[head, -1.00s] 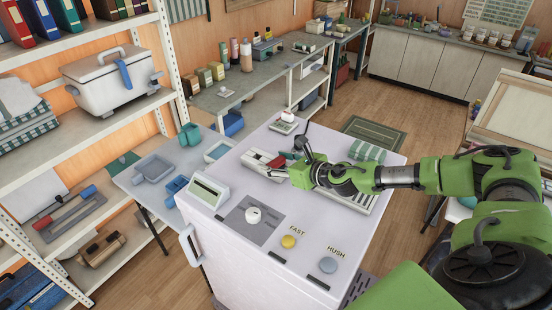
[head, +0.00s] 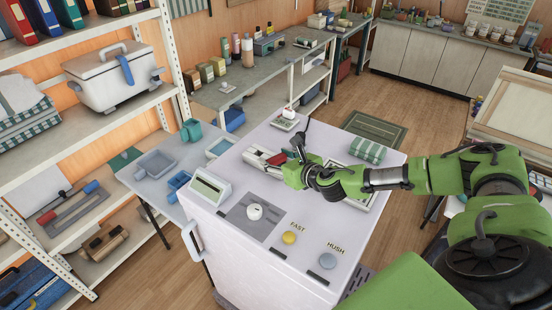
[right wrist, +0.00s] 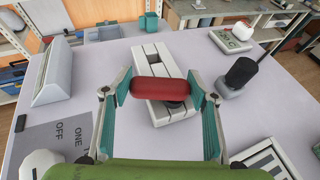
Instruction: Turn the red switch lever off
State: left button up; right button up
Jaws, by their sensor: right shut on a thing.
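The red switch lever (head: 277,159) is on a pale slotted base (right wrist: 156,60) on top of the white cabinet. In the right wrist view, its red handle (right wrist: 160,91) lies crosswise between the two teal-padded fingers. My right gripper (right wrist: 160,95) is shut on this handle, one finger at each end. In the head view, my right gripper (head: 287,172) is at the lever, and its green body hides part of it. My left gripper is not in view.
A black knob on a grey base (right wrist: 236,78) stands close to the right finger. The white cabinet top (head: 225,172) also bears a dial (head: 254,211), a yellow button (head: 289,237), a grey button (head: 327,261) and a green striped bundle (head: 367,151).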

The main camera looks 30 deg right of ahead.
jog(key=o, duration=1.1)
jog(key=shift+s+d, duration=0.1)
jog(key=v, duration=1.1)
jog(key=shift+s+r, duration=0.25)
jog(key=shift+s, duration=0.1)
